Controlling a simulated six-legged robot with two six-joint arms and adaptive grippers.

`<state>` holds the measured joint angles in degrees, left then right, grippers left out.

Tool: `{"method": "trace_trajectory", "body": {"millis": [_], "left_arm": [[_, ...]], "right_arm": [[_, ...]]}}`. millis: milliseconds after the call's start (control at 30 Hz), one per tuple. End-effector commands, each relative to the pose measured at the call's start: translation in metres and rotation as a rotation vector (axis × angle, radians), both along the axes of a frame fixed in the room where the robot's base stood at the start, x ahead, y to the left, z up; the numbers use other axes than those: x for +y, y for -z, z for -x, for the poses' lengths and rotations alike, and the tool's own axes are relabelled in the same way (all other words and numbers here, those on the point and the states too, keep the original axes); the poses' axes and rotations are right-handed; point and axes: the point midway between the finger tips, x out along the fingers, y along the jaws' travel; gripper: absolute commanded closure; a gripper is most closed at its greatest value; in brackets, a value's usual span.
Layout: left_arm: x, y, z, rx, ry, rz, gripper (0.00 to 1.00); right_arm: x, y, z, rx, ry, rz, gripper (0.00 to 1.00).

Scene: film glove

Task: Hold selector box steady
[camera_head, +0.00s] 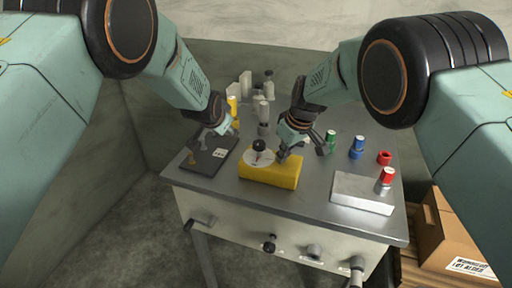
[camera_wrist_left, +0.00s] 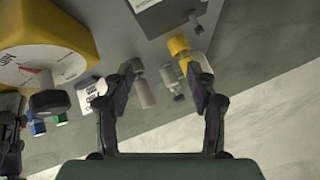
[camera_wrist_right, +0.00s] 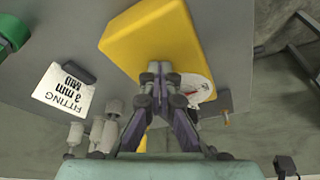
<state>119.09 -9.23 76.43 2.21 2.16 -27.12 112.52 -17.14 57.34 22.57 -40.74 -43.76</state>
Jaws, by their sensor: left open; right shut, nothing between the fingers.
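The yellow selector box (camera_head: 270,174) sits on the grey table, its white dial and black knob (camera_head: 259,146) at its left end. It also shows in the left wrist view (camera_wrist_left: 40,30) and the right wrist view (camera_wrist_right: 150,42). My right gripper (camera_head: 283,158) is shut and empty, its fingertips at the box's back edge beside the dial; I cannot tell whether they touch. In the right wrist view its closed tips (camera_wrist_right: 158,67) overlap the box. My left gripper (camera_wrist_left: 160,70) is open and apart from the box, above the table behind and left of it.
A dark tray (camera_head: 208,156) lies at left. Grey and yellow fittings (camera_head: 262,108) stand at the back. Green (camera_head: 331,140), blue (camera_head: 357,145) and red (camera_head: 385,158) parts and a pale block (camera_head: 362,196) are at right. A cardboard box (camera_head: 455,240) is beside the table.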

Motion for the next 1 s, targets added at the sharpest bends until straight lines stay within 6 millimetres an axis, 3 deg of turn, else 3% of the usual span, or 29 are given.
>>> {"method": "trace_trajectory", "body": {"millis": [33,267,467,667,1000], "left_arm": [[0.002,0.006,0.001,-0.034,-0.004,0.012,0.42],[0.000,0.017,0.007,-0.203,0.012,0.095,0.42],[-0.008,0.027,0.028,-0.323,0.051,0.200,0.42],[-0.021,0.034,0.062,-0.421,0.102,0.329,0.42],[-0.038,0.031,0.137,-0.548,0.165,0.583,0.42]], "right_arm": [[0.000,0.009,0.006,0.021,-0.002,0.004,1.00],[0.000,0.009,0.006,0.021,-0.002,0.004,1.00],[0.000,0.009,0.006,0.021,-0.002,0.004,1.00],[0.000,0.009,0.006,0.021,-0.002,0.004,1.00],[0.000,0.009,0.006,0.021,-0.002,0.004,1.00]]}}
